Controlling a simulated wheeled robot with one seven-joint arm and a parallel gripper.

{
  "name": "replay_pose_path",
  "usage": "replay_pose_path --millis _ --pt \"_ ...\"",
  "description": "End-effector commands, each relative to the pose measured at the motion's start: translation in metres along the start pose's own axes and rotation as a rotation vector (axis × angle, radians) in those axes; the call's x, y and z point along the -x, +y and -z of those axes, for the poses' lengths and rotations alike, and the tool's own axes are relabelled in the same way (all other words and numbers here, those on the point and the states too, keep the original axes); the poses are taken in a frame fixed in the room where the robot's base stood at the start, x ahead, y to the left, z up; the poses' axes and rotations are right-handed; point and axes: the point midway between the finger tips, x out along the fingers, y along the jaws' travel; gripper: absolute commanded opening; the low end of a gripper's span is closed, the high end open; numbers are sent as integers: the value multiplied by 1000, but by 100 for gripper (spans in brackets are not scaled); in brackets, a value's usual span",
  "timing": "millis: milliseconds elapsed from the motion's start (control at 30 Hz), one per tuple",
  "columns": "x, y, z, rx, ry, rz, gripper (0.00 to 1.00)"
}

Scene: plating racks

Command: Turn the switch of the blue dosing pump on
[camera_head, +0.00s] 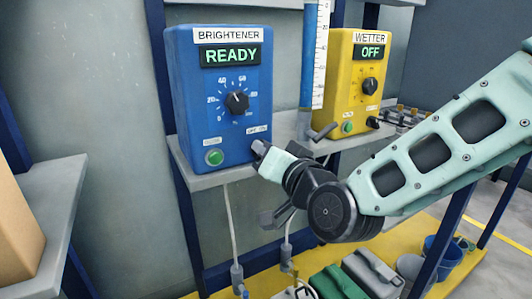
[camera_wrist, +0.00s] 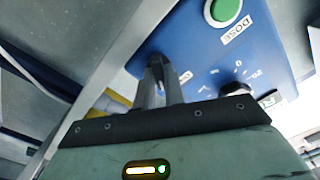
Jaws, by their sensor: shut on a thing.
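The blue dosing pump (camera_head: 220,98) labelled BRIGHTENER stands on a grey shelf at the left centre of the head view. Its display (camera_head: 230,55) reads READY. A black dial (camera_head: 236,102) and a green button (camera_head: 214,157) are on its face. The OFF/ON label (camera_head: 257,130) is at the lower right. My gripper (camera_head: 260,150) is just below that label, against the pump's face, and hides the switch in the head view. In the wrist view, my narrow fingers (camera_wrist: 159,75) are shut on the dark switch (camera_wrist: 156,60); its exact angle is unclear.
A yellow pump (camera_head: 352,85) labelled WETTER, reading OFF, stands to the right. The grey shelf edge (camera_head: 205,182) runs under the blue pump, with hoses hanging below. Containers stand on a yellow platform (camera_head: 405,240) below.

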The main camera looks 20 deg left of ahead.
Motion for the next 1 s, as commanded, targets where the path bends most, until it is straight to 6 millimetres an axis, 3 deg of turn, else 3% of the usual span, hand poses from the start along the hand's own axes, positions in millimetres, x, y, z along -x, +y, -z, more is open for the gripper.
replay_pose_path --millis 567,600,667,1000 --pt "0 1 0 -35 0 -1 0" --pt "0 1 0 -35 0 -1 16" --pt "0 1 0 -35 0 -1 33" --pt "3 0 0 -33 -1 -1 33"
